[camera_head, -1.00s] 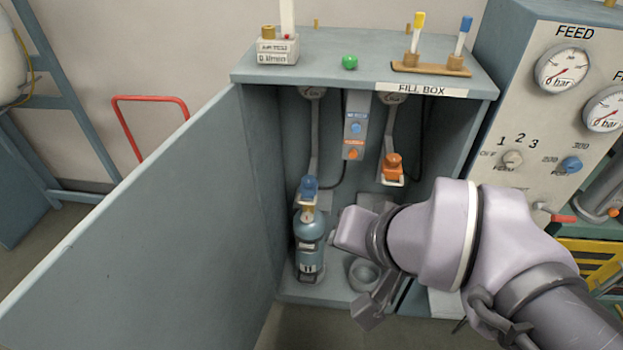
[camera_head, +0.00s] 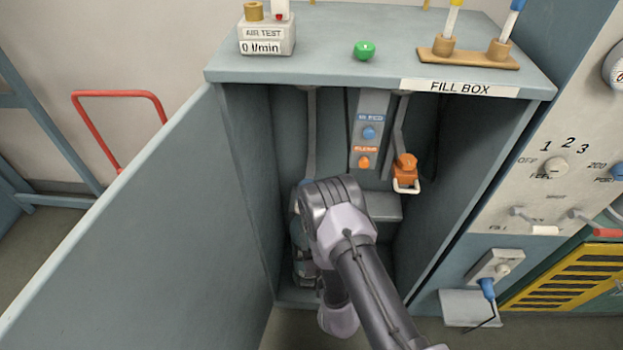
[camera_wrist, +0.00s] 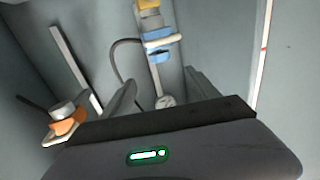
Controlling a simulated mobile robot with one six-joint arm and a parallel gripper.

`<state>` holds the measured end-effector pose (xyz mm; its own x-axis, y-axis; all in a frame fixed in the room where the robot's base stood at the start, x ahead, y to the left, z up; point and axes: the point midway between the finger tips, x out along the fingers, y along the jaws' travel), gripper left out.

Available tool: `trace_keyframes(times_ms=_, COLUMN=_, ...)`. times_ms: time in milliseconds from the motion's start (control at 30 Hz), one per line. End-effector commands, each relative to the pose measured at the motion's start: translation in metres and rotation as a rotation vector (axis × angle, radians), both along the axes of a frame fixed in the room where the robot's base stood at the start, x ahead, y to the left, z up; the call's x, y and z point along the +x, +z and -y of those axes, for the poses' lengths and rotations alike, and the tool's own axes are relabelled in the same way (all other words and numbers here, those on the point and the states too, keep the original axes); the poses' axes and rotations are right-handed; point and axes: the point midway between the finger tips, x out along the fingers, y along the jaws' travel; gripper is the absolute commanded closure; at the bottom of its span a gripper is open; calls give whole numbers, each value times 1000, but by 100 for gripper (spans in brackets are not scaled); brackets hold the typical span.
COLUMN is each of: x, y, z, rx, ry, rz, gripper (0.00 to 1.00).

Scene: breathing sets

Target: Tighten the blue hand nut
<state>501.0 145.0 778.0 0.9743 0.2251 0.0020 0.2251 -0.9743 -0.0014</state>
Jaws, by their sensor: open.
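The blue hand nut (camera_wrist: 158,57) shows in the wrist view beside a white yoke bar (camera_wrist: 160,42), with a second blue part and a yellow-orange fitting on the bar's other side. In the head view my arm hides most of the nut. My gripper (camera_wrist: 162,88) is open, with one finger on each side of the picture's middle. The nut appears beyond and between the fingertips; I see no contact. In the head view the fingers are hidden behind my wrist.
The fill box (camera_head: 215,73) encloses my wrist, with its open door (camera_head: 150,220) on the left. An orange connector (camera_head: 405,168) hangs at the right inside. A control strip with blue and orange knobs (camera_head: 369,133) is on the back wall.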

Motion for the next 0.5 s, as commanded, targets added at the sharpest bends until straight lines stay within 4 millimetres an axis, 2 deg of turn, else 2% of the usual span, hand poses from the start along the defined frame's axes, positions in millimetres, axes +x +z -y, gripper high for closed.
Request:
trace_keyframes(times_ms=300, x=90, y=-2, z=-21, rx=1, ry=1, rz=5, gripper=31)
trace_keyframes(times_ms=500, x=135, y=-1, z=-31, rx=-2, ry=2, rz=1, gripper=31)
